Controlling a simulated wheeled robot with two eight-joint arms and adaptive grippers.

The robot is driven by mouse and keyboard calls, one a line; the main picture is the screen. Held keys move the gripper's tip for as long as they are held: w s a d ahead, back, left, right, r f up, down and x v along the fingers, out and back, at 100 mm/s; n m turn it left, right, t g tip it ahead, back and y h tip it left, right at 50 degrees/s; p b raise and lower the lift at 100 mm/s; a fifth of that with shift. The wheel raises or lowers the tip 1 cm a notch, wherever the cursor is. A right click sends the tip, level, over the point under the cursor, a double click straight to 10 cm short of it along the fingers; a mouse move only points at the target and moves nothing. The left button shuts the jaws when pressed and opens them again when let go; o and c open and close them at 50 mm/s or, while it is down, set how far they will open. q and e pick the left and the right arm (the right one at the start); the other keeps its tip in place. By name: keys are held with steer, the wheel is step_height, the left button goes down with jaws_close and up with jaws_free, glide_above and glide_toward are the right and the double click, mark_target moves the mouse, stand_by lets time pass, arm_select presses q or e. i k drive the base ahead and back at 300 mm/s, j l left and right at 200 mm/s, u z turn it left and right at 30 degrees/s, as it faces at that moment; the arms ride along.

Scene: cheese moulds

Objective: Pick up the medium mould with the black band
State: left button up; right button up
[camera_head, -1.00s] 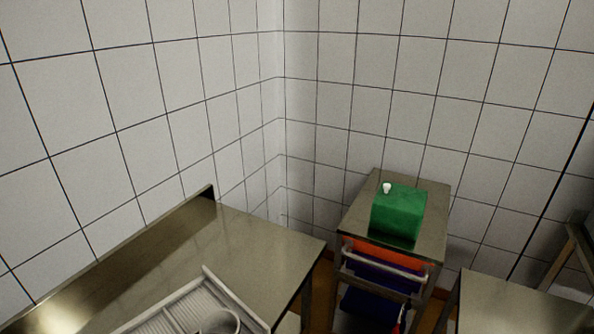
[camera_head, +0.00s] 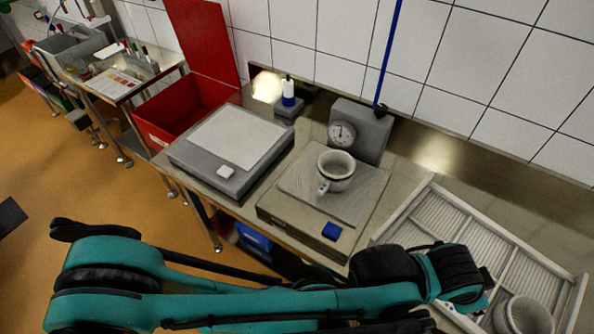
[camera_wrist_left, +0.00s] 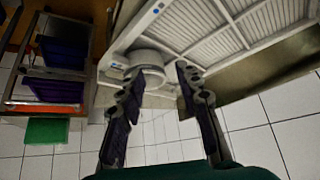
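A white round mould (camera_head: 337,172) stands on the scale in the head view, with a dark line around it and a small blue mark low on its side. Another white mould (camera_head: 526,316) stands in the white ribbed tray at the lower right, cut by the frame edge; I cannot make out a black band on it. My left gripper (camera_wrist_left: 167,72) is open in the left wrist view, its fingers apart. A round white mould (camera_wrist_left: 150,60) is by the left fingertip, partly hidden by it; I cannot tell if they touch. My right gripper is not in view.
The white tray (camera_head: 393,222) lies right of the scale (camera_head: 271,209). A dial device (camera_head: 362,128) stands behind the scale. A flat grey device (camera_head: 240,140) and red bin (camera_head: 165,115) are to the left. My teal left arm crosses the front.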

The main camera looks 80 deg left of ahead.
mark_target(336, 168)
steer(key=u, duration=2.5)
